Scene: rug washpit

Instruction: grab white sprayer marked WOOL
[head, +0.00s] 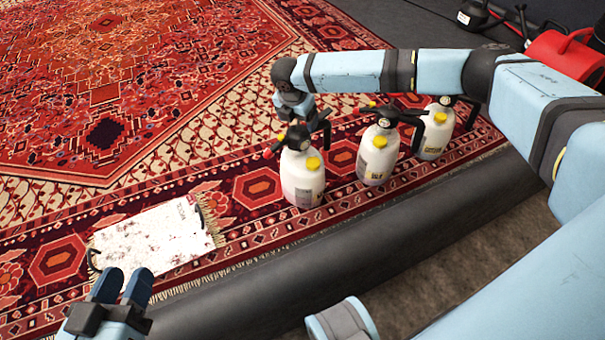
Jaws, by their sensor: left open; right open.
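Three white sprayers with black heads and yellow caps stand upright in a row on the rug: a left one (302,180), a middle one (377,160) and a right one (436,135). Their labels are too small to read, so I cannot tell which is marked WOOL. My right gripper (304,118) is open and pointing down at the black head of the left sprayer, partly overlapping it in view. I cannot tell whether they touch. My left gripper (122,288) is open and empty at the lower left, away from the sprayers.
A thick dark roll or kerb (330,250) runs along the rug's near edge.

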